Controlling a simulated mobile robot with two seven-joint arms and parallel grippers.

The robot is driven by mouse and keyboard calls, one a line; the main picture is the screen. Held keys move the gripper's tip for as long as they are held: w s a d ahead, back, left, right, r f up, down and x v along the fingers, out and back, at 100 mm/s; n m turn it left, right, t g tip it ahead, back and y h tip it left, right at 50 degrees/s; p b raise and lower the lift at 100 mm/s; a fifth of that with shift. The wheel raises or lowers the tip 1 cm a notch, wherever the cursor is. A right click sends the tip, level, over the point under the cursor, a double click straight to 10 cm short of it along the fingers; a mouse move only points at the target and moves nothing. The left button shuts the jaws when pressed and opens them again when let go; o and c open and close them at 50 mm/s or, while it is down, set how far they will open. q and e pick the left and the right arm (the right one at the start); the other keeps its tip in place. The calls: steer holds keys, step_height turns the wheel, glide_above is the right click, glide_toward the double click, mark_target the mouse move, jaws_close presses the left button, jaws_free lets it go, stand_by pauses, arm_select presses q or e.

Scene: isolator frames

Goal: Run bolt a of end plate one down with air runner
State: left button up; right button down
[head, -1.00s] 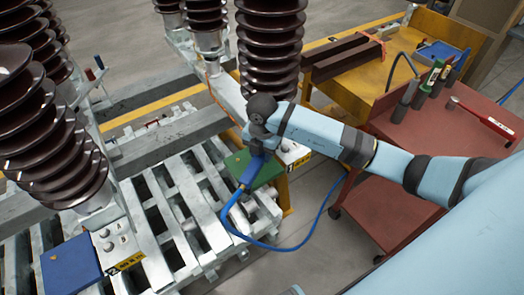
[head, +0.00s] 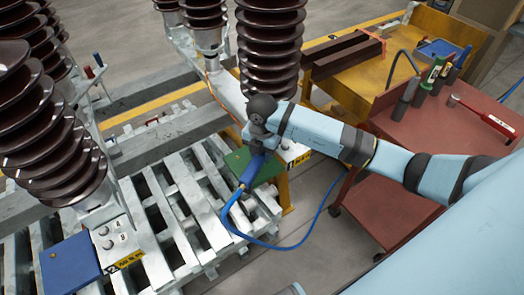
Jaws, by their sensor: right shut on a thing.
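My right gripper (head: 262,143) is at the end plate marked 1 (head: 292,154), below the middle brown insulator column (head: 270,50). It is shut on the air runner (head: 250,172), a blue tool with a blue hose running from its lower end. The tool's working end and bolt a are hidden behind my gripper and wrist. Whether the tool touches the bolt cannot be told. A green pad (head: 268,171) lies beside the plate, under the tool. The plate marked 2 (head: 142,245) at lower left shows bolts with letters A and B. My left gripper is not in view.
A blue pad (head: 70,265) lies beside plate two. Slatted grey pallets (head: 190,205) fill the floor at left. A red cart (head: 440,150) with bottles and a red-handled torque wrench (head: 488,122) stands at right. A yellow bench (head: 365,70) is behind. The hose loops over the floor.

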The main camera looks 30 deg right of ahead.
steer(key=shift+f, duration=0.1)
stand_by(0.7)
steer(key=shift+f, duration=0.1)
stand_by(0.6)
steer(key=shift+f+p, duration=0.1)
steer(key=shift+p, duration=0.2)
stand_by(0.4)
stand_by(0.5)
steer(key=shift+r, duration=0.2)
steer(key=shift+r+p, duration=2.8)
steer(key=shift+r, duration=0.55)
